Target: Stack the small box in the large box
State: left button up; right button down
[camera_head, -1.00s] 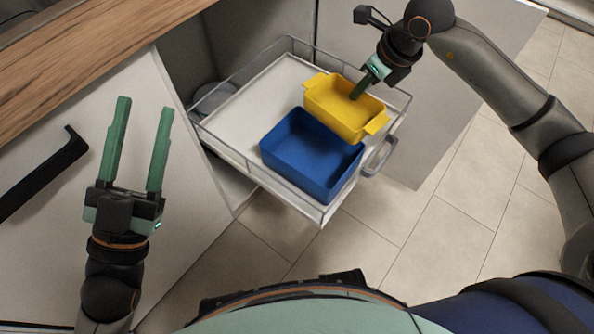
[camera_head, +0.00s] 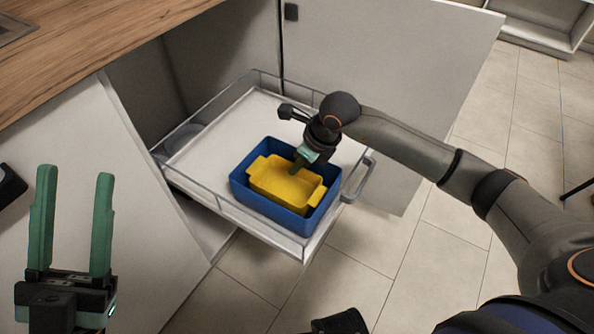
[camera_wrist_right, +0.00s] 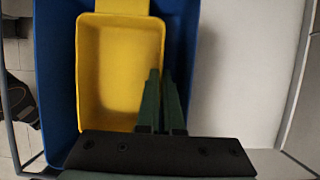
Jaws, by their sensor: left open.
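The small yellow box (camera_head: 285,186) with end handles sits within the walls of the large blue box (camera_head: 264,207) in the head view. Whether it touches the blue floor cannot be told. My right gripper (camera_head: 299,166) reaches down at the yellow box's far side wall. In the right wrist view its two fingers (camera_wrist_right: 162,75) are close together with the edge of the yellow box (camera_wrist_right: 120,70) between them. The blue box (camera_wrist_right: 56,85) surrounds the yellow one there. My left gripper (camera_head: 76,176) is open and empty at the left, away from the boxes.
Both boxes are in a pulled-out white wire-railed drawer (camera_head: 225,128) with a grey handle (camera_head: 358,181). A grey round item (camera_head: 180,138) is at the drawer's back left. The wooden counter (camera_head: 75,60) is above left. An open cabinet door (camera_head: 400,90) stands behind my right arm.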

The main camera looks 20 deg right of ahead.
jog(key=shift+f, duration=0.35)
jog(key=shift+f, duration=0.1)
jog(key=shift+f, duration=0.25)
jog(key=c, duration=1.4)
grip_release()
jog(key=shift+o, duration=0.3)
